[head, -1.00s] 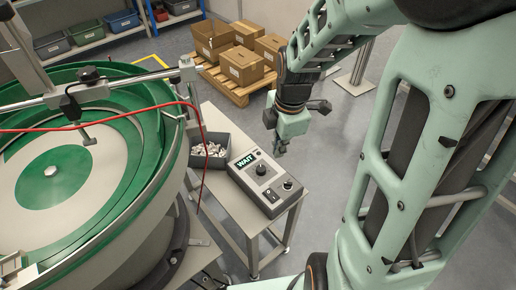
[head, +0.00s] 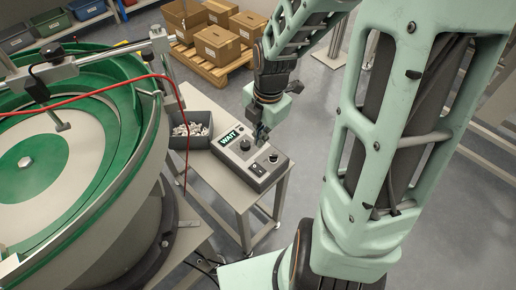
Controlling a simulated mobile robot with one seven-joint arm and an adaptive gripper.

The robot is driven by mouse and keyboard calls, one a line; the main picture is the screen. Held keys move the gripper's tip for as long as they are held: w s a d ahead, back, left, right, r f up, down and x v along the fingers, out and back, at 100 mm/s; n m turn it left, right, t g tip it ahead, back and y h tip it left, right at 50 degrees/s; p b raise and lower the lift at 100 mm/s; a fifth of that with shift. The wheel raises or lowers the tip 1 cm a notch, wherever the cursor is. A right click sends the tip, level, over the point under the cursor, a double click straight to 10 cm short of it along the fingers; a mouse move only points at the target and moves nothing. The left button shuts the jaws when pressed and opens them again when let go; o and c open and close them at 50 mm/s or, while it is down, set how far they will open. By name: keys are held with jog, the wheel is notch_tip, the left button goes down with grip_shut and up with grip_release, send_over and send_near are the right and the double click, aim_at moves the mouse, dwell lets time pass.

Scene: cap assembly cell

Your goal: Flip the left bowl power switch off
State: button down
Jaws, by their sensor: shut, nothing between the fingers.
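A grey control box (head: 236,162) sits on a small table beside the large green-and-white bowl (head: 100,180). Its display (head: 230,138) reads WAIT, and a black round knob (head: 245,143) sits near its middle. A small black switch (head: 273,157) is near its right end, with another small control (head: 258,170) in front of it. I cannot tell which way the switch is set. My gripper (head: 261,138) is shut and empty, pointing down at the back edge of the box between knob and switch. Whether it touches the box is unclear.
A dark bin (head: 191,141) of small pale parts stands left of the box on the table (head: 222,185). A red cable (head: 185,105) hangs between bowl and table. Cardboard boxes (head: 217,45) on a pallet stand behind. Floor right of the table is clear.

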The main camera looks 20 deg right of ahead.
aim_at(255, 166)
jog(key=f+b, duration=0.1)
jog(key=f, duration=0.3)
jog(key=w+f+b, duration=0.1)
jog(key=f, duration=0.3)
jog(key=a+f+b, duration=0.1)
jog(key=f+b, duration=0.1)
jog(key=f, duration=0.3)
jog(key=shift+w, duration=0.2)
jog(key=shift+w+f+g, duration=0.1)
jog(key=shift+f+g, duration=0.2)
jog(key=shift+s+d+r+p, duration=0.2)
jog(key=shift+s+d+p, duration=0.2)
jog(key=shift+s, duration=0.3)
jog(key=shift+r, duration=0.1)
